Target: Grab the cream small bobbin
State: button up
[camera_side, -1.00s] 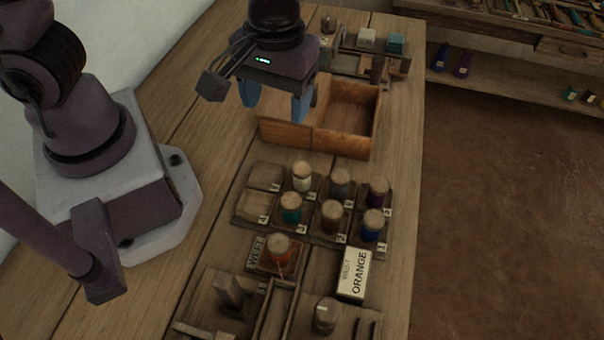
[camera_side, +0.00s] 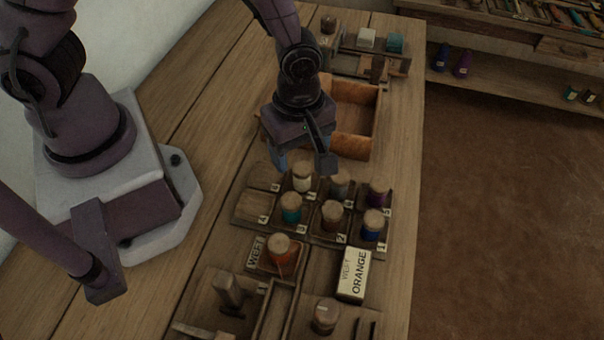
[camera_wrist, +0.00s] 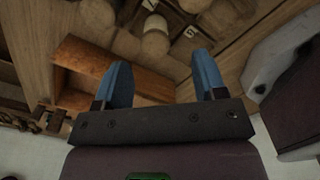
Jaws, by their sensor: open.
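The cream small bobbin (camera_side: 302,178) stands upright in the back row of a wooden numbered rack, with a pale wooden top. In the wrist view a pale round-topped bobbin (camera_wrist: 155,40), probably the cream one, shows beyond the fingertips. My gripper (camera_side: 300,162) has blue fingers and hangs just behind and above the cream bobbin in the side view. In the wrist view my gripper (camera_wrist: 162,72) has its two fingers wide apart with nothing between them. The right finger is largely hidden in the side view by the wrist.
Teal (camera_side: 291,208), brown (camera_side: 332,215), blue (camera_side: 373,225), grey (camera_side: 340,184) and purple (camera_side: 377,193) bobbins stand close by in the rack (camera_side: 247,210). An open wooden box (camera_side: 368,130) is behind.

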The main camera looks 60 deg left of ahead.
aim_at(302, 168)
jog(key=shift+w+f, duration=0.15)
jog(key=shift+f, duration=1.3)
jog(key=shift+w+f, duration=0.15)
jog(key=shift+f, duration=1.25)
jog(key=shift+c, duration=0.5)
jog(key=c, duration=0.9)
